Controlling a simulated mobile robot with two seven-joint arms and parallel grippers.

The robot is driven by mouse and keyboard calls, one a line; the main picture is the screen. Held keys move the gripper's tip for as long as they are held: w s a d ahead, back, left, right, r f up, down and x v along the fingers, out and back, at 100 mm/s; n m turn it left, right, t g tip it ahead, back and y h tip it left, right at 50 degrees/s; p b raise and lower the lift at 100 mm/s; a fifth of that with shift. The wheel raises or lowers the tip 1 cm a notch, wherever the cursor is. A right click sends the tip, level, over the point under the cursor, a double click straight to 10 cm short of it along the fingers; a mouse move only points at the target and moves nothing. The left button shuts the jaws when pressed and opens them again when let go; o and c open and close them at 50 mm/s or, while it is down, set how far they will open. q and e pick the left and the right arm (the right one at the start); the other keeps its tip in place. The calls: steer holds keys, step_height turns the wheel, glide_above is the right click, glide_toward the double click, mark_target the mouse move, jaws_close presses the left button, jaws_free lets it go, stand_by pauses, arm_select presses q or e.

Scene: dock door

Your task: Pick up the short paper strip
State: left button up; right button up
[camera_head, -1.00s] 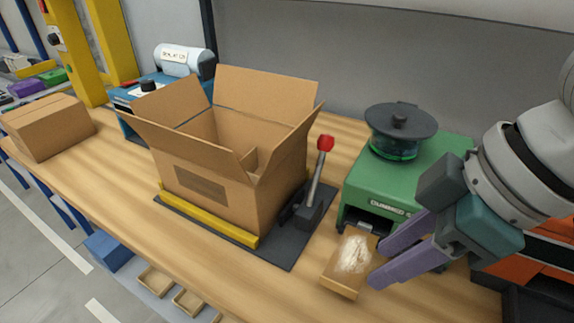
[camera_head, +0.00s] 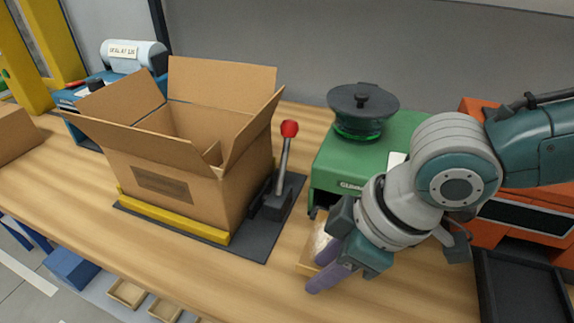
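The green gummed-tape machine (camera_head: 330,172) stands on the bench at right of centre, with a dark round lid on top. My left gripper is out of view.
An open cardboard box (camera_head: 190,190) stands on a dark plate with a yellow bar (camera_head: 172,218) and a red-knobbed lever (camera_head: 288,130). An orange machine (camera_head: 512,232) and a black tray (camera_head: 520,285) are at right. The bench front centre is clear.

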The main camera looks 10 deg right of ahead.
jaws_close()
stand_by(0.6)
